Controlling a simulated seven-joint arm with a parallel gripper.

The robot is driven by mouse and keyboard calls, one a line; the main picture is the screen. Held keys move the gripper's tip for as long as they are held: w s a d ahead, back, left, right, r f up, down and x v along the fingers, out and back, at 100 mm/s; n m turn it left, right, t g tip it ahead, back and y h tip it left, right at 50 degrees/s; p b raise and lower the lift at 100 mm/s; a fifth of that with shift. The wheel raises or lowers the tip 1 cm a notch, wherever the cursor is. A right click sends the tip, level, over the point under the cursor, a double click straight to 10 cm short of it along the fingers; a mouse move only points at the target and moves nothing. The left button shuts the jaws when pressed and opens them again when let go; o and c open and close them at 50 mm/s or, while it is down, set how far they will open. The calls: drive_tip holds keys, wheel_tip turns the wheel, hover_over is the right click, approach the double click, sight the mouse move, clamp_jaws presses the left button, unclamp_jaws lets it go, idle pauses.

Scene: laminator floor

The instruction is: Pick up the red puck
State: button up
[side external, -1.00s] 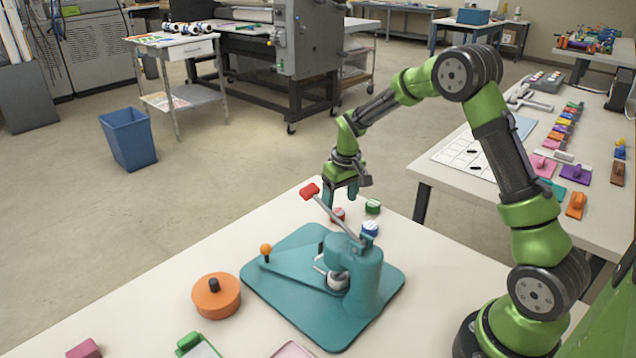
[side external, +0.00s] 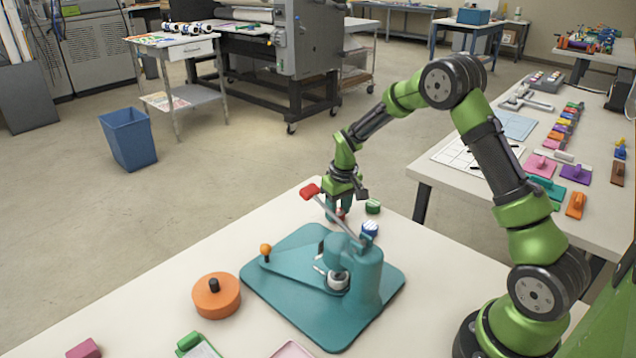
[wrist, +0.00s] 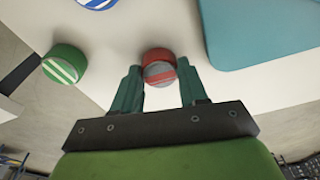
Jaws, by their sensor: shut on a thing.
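The red puck (wrist: 159,58) is a short red cylinder with a grey-and-red striped face. In the wrist view it sits between the two teal fingers of my gripper (wrist: 160,82). My gripper is shut on it, down at the white table top. In the side view my gripper (side external: 339,214) is behind the teal press, and only a small bit of the red puck (side external: 341,212) shows between the fingers. I cannot tell whether the puck touches the table.
A green striped puck (side external: 373,206) and a blue striped puck (side external: 370,230) stand close by on the right. The teal press (side external: 365,285), with its red-knobbed lever (side external: 310,191), stands in front. An orange round block (side external: 216,296) lies further left. The table's back left is clear.

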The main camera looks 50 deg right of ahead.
sight(338, 213)
drive_tip(key=shift+r, duration=0.45)
drive_tip(key=r, duration=0.2)
drive_tip(key=shift+s+a+r, duration=0.1)
drive_tip(key=shift+s+r, duration=0.3)
drive_tip(key=s+a, duration=0.1)
drive_tip(key=s, duration=0.3)
drive_tip(key=s+a+r, duration=0.1)
drive_tip(key=s, duration=0.4)
drive_tip(key=s+a, duration=0.1)
drive_tip(key=s, duration=0.3)
drive_tip(key=shift+s+a+r, duration=0.15)
drive_tip(key=shift+s+a, duration=0.15)
drive_tip(key=shift+s, duration=0.1)
drive_tip(key=shift+s+a+r, duration=0.1)
drive_tip(key=shift+a, duration=0.25)
drive_tip(key=w+a+r+m, duration=0.1)
drive_tip(key=w+a+r, duration=0.25)
drive_tip(key=r, duration=0.45)
drive_tip(key=w+a+r, duration=0.2)
drive_tip(key=w+r, duration=0.2)
drive_tip(key=r, duration=0.3)
drive_tip(key=shift+m, duration=0.3)
drive_tip(key=f, duration=1.3)
drive_tip(key=shift+s+d, duration=0.2)
drive_tip(key=shift+s, duration=0.15)
drive_tip(key=shift+f, duration=2.5)
